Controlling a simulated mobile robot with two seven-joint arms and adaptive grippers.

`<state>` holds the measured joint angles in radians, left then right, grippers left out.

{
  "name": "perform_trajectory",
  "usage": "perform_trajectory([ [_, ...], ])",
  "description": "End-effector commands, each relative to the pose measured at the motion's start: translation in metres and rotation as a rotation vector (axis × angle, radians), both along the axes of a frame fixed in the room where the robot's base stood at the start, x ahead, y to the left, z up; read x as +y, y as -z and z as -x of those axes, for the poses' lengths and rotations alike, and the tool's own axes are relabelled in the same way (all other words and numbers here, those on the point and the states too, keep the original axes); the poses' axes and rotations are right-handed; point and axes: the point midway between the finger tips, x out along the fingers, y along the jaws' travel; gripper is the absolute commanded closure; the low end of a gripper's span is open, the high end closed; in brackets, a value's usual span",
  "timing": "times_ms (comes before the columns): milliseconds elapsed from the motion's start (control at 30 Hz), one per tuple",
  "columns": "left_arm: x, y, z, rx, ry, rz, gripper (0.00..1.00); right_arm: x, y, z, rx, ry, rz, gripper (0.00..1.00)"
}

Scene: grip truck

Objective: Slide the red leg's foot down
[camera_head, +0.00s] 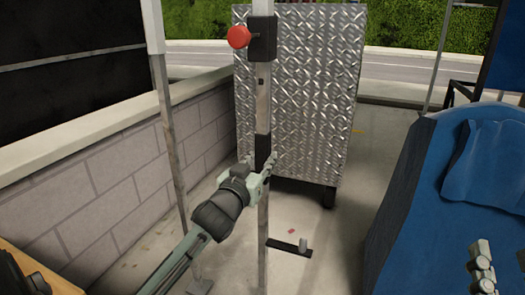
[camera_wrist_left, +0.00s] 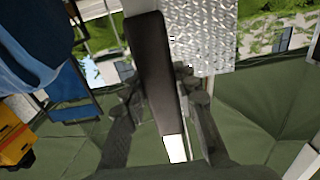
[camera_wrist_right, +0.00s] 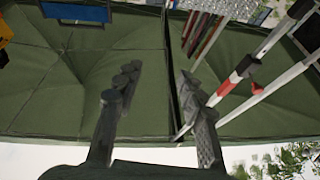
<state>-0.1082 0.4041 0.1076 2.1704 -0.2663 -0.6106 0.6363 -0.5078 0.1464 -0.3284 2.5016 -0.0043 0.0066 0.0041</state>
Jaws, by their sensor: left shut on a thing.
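An upright grey leg (camera_head: 263,105) stands in the middle of the head view. It has a black bracket with a red knob (camera_head: 238,37) near the top and a black sleeve (camera_head: 263,150) lower down. My left gripper (camera_head: 259,170) is shut at the sleeve's lower end. In the left wrist view its fingers (camera_wrist_left: 160,80) stand on both sides of the black sleeve (camera_wrist_left: 150,60). The leg's bottom end is near the picture's lower edge, and I cannot tell its foot clearly. My right gripper (camera_wrist_right: 157,78) is open and empty, away from the leg.
A diamond-plate metal box (camera_head: 300,95) stands close behind the leg. A block wall (camera_head: 120,165) and another pole (camera_head: 165,120) are to the left. A flat black bar (camera_head: 288,246) lies on the floor. A blue padded thing (camera_head: 425,170) fills the right side.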

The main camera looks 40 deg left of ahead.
Motion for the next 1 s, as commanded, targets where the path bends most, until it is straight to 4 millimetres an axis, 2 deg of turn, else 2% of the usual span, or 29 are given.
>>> perform_trajectory([
  [33, 0.0, 0.017, 0.0, 0.008, -0.001, 0.007, 1.0, -0.002, -0.004, 0.003, -0.054, 0.002, -0.02, 0.6],
  [133, 0.0, 0.028, 0.0, 0.007, -0.001, 0.005, 1.0, -0.005, -0.016, 0.008, -0.133, 0.007, -0.047, 0.6],
  [300, 0.0, 0.032, 0.0, 0.007, -0.001, 0.003, 1.0, -0.008, -0.025, 0.011, -0.179, 0.011, -0.063, 0.6],
  [533, 0.0, 0.034, 0.0, 0.011, -0.001, 0.003, 1.0, -0.008, -0.025, 0.011, -0.177, 0.011, -0.062, 0.6],
  [567, 0.0, 0.034, 0.001, 0.012, -0.001, 0.003, 0.69, -0.008, -0.025, 0.011, -0.177, 0.011, -0.062, 0.6],
  [700, 0.0, 0.033, 0.001, 0.009, -0.001, 0.002, 0.52, -0.008, -0.025, 0.011, -0.176, 0.011, -0.062, 0.6],
  [1000, 0.0, 0.03, 0.001, 0.003, -0.001, 0.001, 0.5, -0.008, -0.025, 0.011, -0.176, 0.011, -0.062, 0.6],
])
